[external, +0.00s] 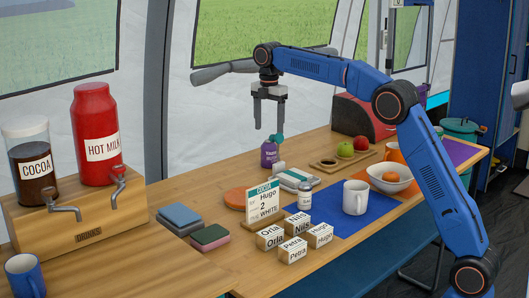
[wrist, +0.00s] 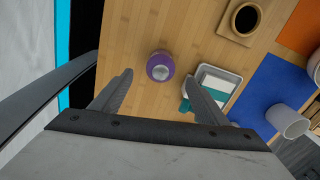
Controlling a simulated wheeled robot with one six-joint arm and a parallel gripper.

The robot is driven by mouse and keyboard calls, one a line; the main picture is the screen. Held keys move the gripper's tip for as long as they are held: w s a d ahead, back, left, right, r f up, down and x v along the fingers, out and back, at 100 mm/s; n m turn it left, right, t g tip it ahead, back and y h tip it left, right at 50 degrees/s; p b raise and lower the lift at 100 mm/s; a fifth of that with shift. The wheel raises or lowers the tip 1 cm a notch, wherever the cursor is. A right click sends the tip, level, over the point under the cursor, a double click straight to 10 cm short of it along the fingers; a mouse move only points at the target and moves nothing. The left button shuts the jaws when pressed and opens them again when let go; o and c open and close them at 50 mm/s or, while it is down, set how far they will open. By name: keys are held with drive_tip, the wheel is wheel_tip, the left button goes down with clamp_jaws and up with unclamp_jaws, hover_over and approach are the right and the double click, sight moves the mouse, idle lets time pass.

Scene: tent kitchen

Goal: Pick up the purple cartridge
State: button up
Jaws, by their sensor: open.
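The purple cartridge (external: 269,153) stands upright on the wooden counter, with a pale label on its side. In the wrist view the purple cartridge (wrist: 152,72) shows from above as a round purple shape with a grey top, just beyond the fingertips. My gripper (external: 269,129) points down above it, open and empty, with the fingers apart. In the wrist view my gripper (wrist: 158,79) has one finger on each side of the line to the cartridge. No contact shows.
A white tray (wrist: 232,77) with a teal item lies close to the cartridge's right. Name blocks (external: 292,250) and a cocoa card (external: 263,205) stand in front.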

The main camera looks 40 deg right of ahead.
sight(269, 153)
wheel_tip(269, 153, down, 12)
drive_tip(key=shift+s+r, duration=0.1)
drive_tip(key=shift+r, duration=0.05)
idle(0.5)
drive_tip(key=c, duration=1.3)
drive_tip(key=shift+r, duration=0.15)
